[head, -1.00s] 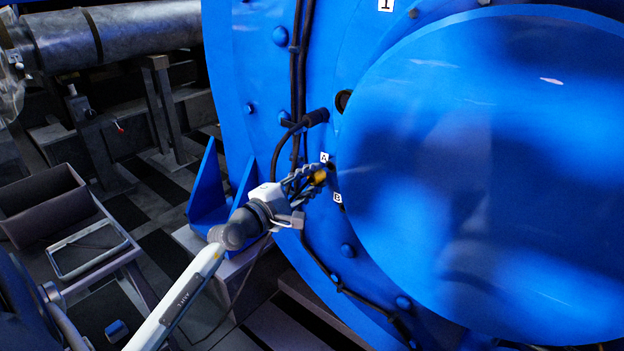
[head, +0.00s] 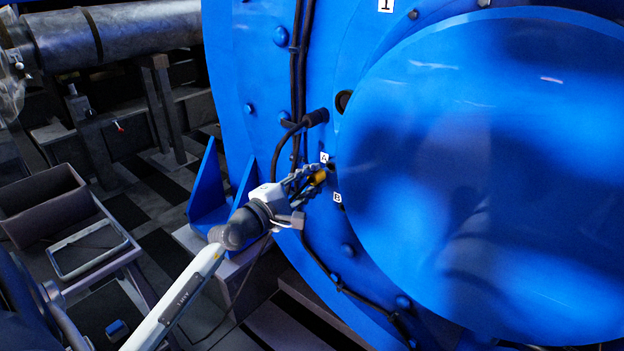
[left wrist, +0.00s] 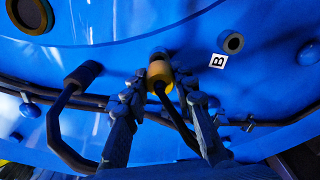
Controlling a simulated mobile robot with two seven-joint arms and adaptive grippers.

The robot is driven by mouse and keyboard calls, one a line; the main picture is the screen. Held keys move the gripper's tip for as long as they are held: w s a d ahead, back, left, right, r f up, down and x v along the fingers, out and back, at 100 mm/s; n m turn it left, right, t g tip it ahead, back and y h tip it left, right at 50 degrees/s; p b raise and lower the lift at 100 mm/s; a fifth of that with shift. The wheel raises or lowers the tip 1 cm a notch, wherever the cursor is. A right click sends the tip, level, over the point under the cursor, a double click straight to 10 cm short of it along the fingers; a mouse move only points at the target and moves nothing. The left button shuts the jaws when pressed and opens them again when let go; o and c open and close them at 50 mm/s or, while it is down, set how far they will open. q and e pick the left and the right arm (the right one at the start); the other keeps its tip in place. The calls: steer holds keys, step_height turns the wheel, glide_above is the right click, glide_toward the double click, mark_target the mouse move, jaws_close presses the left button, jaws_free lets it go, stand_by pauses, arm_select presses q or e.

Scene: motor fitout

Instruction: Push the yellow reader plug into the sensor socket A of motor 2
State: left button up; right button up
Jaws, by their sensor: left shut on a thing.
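The yellow reader plug (head: 319,178) is between the fingers of my left gripper (head: 308,180), at the blue motor face (head: 280,100). The left wrist view shows the plug (left wrist: 159,73) pointing at the face, with a dark cable trailing back between the fingers (left wrist: 160,93). The gripper is shut on it. The label A (head: 324,158) sits just above the plug, beside a dark opening (head: 331,167). The plug's front end is close to this opening; I cannot tell whether it is inside. The left wrist view shows open socket B (left wrist: 233,43) by its label (left wrist: 218,61). My right gripper is not in view.
A black connector with a looping cable (head: 317,116) sits above the plug; it also shows in the left wrist view (left wrist: 85,73). Dark cables run along the face. A large round blue cover (head: 480,180) bulges at the right. A cart with a tray (head: 88,250) stands at the left.

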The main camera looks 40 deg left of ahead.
mark_target(320, 174)
arm_select(q)
steer(key=shift+w, duration=0.5)
steer(key=shift+w+d, duration=0.1)
steer(key=shift+w, duration=1)
steer(key=o, duration=1.1)
steer(key=shift+s, duration=0.1)
steer(key=s, duration=0.7)
steer(key=s+a, duration=0.1)
steer(key=s, duration=0.3)
steer(key=shift+s, duration=0.35)
